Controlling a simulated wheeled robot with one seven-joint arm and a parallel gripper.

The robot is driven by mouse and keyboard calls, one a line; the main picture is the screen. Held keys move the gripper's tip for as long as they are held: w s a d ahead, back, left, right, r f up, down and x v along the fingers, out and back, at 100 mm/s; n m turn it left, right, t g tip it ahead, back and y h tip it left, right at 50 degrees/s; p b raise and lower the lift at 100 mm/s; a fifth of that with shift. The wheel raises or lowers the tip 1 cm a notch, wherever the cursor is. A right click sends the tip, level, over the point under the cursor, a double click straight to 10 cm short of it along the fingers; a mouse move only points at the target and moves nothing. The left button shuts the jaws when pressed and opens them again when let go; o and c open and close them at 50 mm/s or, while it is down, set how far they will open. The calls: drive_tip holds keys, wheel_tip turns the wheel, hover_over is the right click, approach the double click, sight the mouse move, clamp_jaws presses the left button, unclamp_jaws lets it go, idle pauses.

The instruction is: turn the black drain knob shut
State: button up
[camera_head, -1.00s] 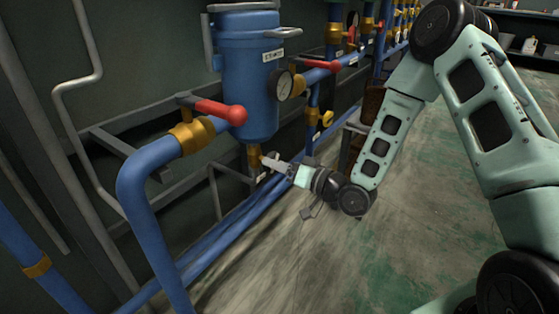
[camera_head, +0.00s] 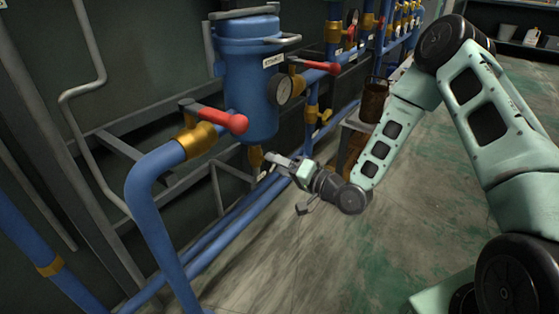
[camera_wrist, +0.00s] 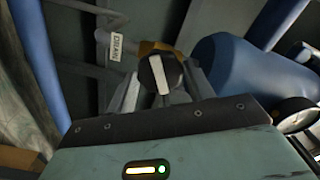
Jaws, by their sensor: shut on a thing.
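The black drain knob (camera_wrist: 160,74) has a pale bar across its face, which stands nearly upright and leans slightly in the wrist view. It sits at the brass drain fitting (camera_head: 256,158) under the blue vessel (camera_head: 250,85). My gripper (camera_wrist: 162,92) is shut on the knob, with one finger on each side. In the head view my gripper (camera_head: 272,162) reaches the fitting from the right and hides the knob. A white DRAIN tag (camera_wrist: 122,46) hangs beside the knob in the wrist view.
A red-handled valve (camera_head: 222,118) is on the pipe at the left, and another red handle (camera_head: 322,67) is right of the vessel. A gauge (camera_head: 284,89) is on the vessel's side. Blue pipes (camera_head: 225,235) run low behind my gripper. The floor at right is open.

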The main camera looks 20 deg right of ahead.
drive_tip(key=shift+s+d+f+m, duration=0.1)
drive_tip(key=shift+m, duration=0.7)
drive_tip(key=shift+p, duration=0.4)
drive_tip(key=m+p, duration=0.2)
drive_tip(key=m, duration=0.1)
drive_tip(key=shift+m, duration=0.3)
drive_tip(key=o, duration=1)
drive_tip(key=shift+c, duration=0.2)
drive_tip(key=v, duration=0.7)
drive_tip(key=shift+p, duration=0.4)
